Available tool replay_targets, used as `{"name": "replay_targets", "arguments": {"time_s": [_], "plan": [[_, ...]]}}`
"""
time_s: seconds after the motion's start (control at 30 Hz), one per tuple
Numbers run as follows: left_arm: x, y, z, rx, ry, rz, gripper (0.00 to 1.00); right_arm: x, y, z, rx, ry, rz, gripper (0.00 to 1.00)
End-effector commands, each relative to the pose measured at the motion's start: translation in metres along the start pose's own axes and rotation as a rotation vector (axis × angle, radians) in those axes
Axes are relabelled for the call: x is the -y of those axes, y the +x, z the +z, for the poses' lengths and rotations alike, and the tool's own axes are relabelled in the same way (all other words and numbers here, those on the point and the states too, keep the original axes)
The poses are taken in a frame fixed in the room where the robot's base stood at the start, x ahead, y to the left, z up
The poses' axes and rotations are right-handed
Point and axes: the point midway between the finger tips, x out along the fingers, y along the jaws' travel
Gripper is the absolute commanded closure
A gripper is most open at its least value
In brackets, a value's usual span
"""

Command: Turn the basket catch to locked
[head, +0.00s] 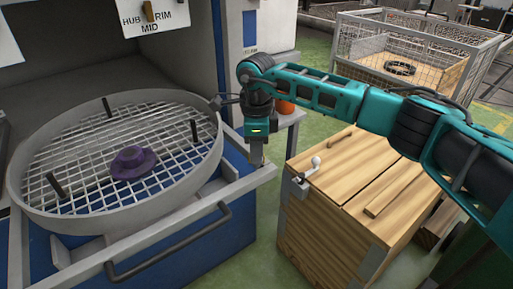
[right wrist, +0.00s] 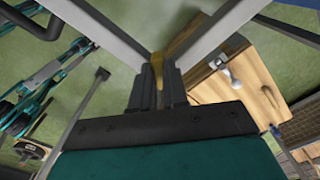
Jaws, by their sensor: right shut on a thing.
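The round grey basket (head: 30,202) with a wire-grid floor sits tilted in a blue cabinet drawer at the left, with a purple hub-like part (head: 133,162) on its grid. My right gripper (head: 257,158) points down at the right front corner of the grey drawer frame. In the right wrist view, a brass-coloured catch (right wrist: 156,62) shows at the fingertips, at the frame corner, and my gripper is shut on it. The fingers hide part of the catch, and I cannot read whether it is at locked. My left gripper is not in view.
A grey bar handle (head: 170,245) runs along the drawer front. A wooden crate (head: 345,185) with a white-knobbed lever (head: 315,162) stands to the right. A wire-mesh cage (head: 420,45) is behind it. Green floor lies between drawer and crate.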

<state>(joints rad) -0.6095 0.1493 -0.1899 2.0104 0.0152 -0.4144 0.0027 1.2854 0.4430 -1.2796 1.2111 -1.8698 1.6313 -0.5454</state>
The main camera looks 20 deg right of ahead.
Motion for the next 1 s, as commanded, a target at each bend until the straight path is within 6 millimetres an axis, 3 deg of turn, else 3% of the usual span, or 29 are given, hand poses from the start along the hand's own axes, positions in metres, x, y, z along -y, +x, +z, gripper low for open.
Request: {"name": "replay_targets", "arguments": {"time_s": [0.6,1.0], "plan": [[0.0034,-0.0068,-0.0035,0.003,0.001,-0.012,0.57,0.0003,-0.0016,-0.0002,0.000,0.580,-0.001,1.00],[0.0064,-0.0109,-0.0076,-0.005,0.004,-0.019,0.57,0.0004,-0.0014,-0.0001,0.001,0.848,-0.001,1.00]]}}
